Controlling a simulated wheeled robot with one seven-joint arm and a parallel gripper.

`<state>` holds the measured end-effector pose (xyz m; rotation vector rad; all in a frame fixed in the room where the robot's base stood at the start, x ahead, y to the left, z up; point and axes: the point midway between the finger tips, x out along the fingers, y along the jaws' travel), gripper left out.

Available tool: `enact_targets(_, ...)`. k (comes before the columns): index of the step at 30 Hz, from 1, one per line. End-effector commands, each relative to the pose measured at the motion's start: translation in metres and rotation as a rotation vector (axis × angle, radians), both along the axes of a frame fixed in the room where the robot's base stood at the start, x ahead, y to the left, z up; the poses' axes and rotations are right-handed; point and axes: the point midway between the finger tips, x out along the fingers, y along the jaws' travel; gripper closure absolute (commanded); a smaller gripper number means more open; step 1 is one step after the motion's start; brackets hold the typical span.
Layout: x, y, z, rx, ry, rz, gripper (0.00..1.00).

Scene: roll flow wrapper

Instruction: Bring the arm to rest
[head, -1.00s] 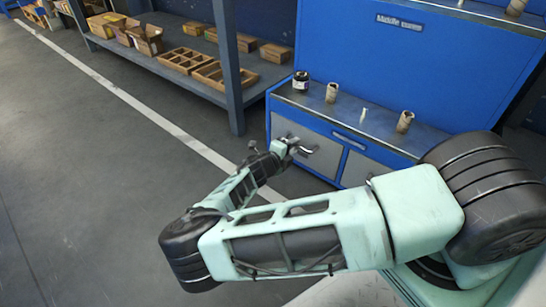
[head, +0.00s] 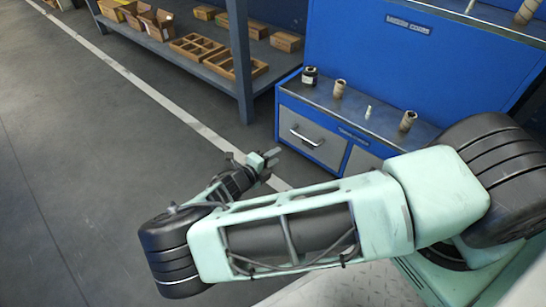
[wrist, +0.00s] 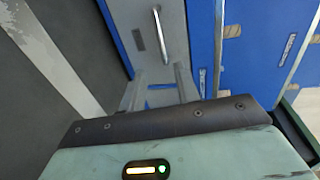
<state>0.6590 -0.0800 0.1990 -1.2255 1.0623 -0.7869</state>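My arm (head: 290,235) is bent at the elbow, which is at the lower left of the head view. My gripper (head: 270,160) is held over the grey floor, to the left of the blue cabinet's drawer fronts in the picture. In the wrist view my gripper (wrist: 158,80) shows two grey fingers apart, with nothing between them. A drawer handle (wrist: 162,36) shows beyond the fingers, and I see no contact with it.
The blue cabinet (head: 390,65) has a counter holding a dark jar (head: 309,76), pale rolls (head: 339,88) and a small white piece (head: 368,112). A shelf (head: 262,85) with cardboard boxes and trays stands behind. The floor (head: 90,170) at left is clear.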

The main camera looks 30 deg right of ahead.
Motion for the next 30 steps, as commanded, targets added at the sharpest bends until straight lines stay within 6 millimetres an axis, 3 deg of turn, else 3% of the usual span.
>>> enact_targets(11,0.000,0.000,0.001,0.003,-0.002,-0.003,0.68)
enact_targets(17,-0.028,0.006,0.019,0.194,-0.130,-0.199,0.68)
enact_targets(23,-0.076,0.036,0.054,0.467,-0.357,-0.558,0.68)
enact_targets(30,-0.121,0.090,0.123,0.698,-0.614,-0.995,0.68)
